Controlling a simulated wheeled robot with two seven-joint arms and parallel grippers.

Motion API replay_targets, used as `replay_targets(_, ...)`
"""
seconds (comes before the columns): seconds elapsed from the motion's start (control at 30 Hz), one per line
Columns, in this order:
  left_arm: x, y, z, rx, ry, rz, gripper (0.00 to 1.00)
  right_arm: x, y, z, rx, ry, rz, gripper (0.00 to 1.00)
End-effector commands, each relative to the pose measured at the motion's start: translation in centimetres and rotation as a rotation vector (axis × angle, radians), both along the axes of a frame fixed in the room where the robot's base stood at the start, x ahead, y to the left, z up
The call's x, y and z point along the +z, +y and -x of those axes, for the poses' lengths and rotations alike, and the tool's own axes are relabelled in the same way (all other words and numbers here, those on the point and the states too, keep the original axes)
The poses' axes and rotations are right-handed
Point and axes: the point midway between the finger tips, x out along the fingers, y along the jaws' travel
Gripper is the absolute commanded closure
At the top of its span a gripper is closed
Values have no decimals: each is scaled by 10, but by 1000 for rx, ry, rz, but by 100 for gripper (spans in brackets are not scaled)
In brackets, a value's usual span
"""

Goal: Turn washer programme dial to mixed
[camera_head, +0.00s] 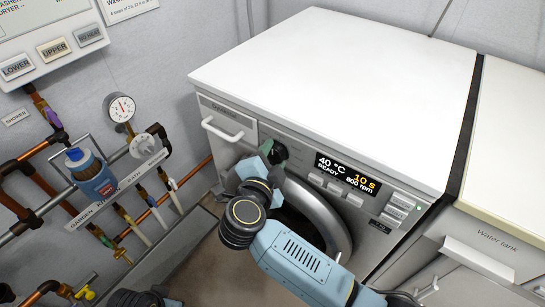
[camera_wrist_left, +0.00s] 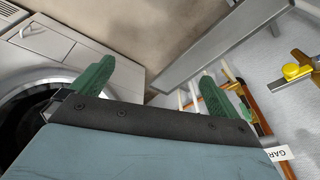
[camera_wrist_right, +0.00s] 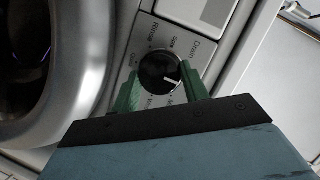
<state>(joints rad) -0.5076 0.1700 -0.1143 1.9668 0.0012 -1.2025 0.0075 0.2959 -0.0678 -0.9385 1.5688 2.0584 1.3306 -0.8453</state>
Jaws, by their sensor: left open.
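The washer (camera_head: 330,90) is white with a dark display (camera_head: 346,174) reading 40 °C, READY, 10 s and 800 rpm. Its round black programme dial (camera_wrist_right: 160,72) has a white pointer toward the lower right in the right wrist view. Labels including Drain, Spin and Rinse ring it; lower ones are partly covered by my fingers. My right gripper (camera_wrist_right: 160,85) has its green fingers closed in on both sides of the dial; this gripper (camera_head: 275,152) hides most of the dial in the head view. My left gripper (camera_wrist_left: 153,82) is open and empty, away from the dial.
The round door (camera_head: 318,215) lies below the panel. A detergent drawer handle (camera_head: 222,130) sticks out at left. Pipes with a gauge (camera_head: 121,107) and a blue bottle (camera_head: 95,178) line the left wall. A Water tank unit (camera_head: 490,240) stands at right.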

Motion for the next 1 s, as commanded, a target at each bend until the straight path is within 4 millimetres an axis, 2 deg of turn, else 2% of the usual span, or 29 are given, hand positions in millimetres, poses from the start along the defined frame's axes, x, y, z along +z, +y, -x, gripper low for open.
replay_targets(0.03,0,0,0,0,0,0,0,0,0,0,-1,1,0,69)
replay_targets(0.1,0,0,0,0,0,0,0,0,0,0,-1,1,0,78)
replay_targets(0.37,-1,1,1,0,-1,0,0,0,0,1,0,-5,-9,78)
replay_targets(0.8,-58,38,22,5,41,-48,0,-1,0,2,-2,-82,-123,78)
replay_targets(1.0,-67,40,26,3,44,-49,0,-4,0,2,-1,-146,-210,78)
